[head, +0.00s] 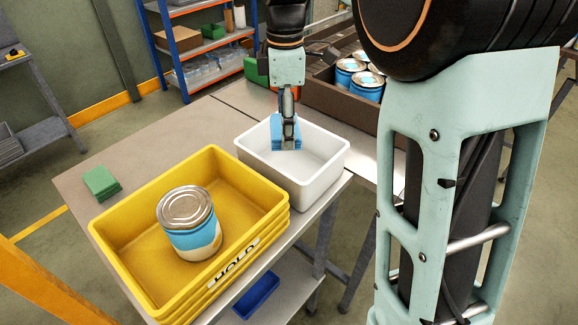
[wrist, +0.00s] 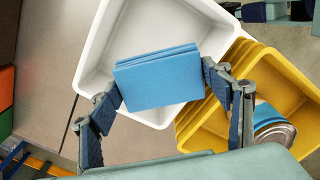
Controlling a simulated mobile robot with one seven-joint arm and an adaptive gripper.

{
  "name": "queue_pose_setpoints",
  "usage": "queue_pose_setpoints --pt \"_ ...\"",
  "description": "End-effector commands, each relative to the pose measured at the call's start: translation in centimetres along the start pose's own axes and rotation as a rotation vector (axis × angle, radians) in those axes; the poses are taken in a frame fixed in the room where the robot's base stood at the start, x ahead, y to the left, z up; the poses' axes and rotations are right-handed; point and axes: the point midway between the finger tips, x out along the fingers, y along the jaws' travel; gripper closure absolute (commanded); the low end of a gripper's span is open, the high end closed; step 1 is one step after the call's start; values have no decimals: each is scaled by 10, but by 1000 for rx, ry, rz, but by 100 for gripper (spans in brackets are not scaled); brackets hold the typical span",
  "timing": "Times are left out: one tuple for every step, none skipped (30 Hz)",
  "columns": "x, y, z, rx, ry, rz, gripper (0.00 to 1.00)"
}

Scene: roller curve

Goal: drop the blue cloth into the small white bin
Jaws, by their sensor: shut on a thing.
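The blue cloth (head: 283,134) is a small folded stack, held in my gripper (head: 289,140) over the small white bin (head: 325,183). In the wrist view the cloth (wrist: 158,79) sits between the two fingers of my gripper (wrist: 163,88), which are shut on its ends. The white bin (wrist: 98,57) lies behind the cloth in that view, and its visible floor is empty. The cloth hides part of the bin. I cannot tell exactly how far the cloth is above the bin floor.
A yellow tote (head: 130,222) marked HOLD stands next to the white bin, with a blue-and-cream can (head: 190,232) in it. A folded green cloth (head: 101,182) lies on the table at left. A brown box (head: 325,97) of several cans stands behind the bin.

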Motion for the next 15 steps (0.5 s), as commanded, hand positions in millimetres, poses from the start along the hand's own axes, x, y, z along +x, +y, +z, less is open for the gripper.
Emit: queue_pose_setpoints --pt "13 0 0 0 0 0 51" --pt "16 0 0 0 0 0 51" --pt "21 0 0 0 0 0 51" --pt "24 0 0 0 0 0 51" --pt "27 0 0 0 0 0 51" --pt "30 0 0 0 0 0 51" --pt "32 0 0 0 0 0 51" --pt "34 0 0 0 0 0 51" --pt "35 0 0 0 0 0 51" --pt "35 0 0 0 0 0 51" --pt "35 0 0 0 0 0 51" --pt "35 0 0 0 0 0 51" --pt "35 0 0 0 0 0 51" --pt "34 0 0 0 0 0 51" --pt "34 0 0 0 0 0 51"
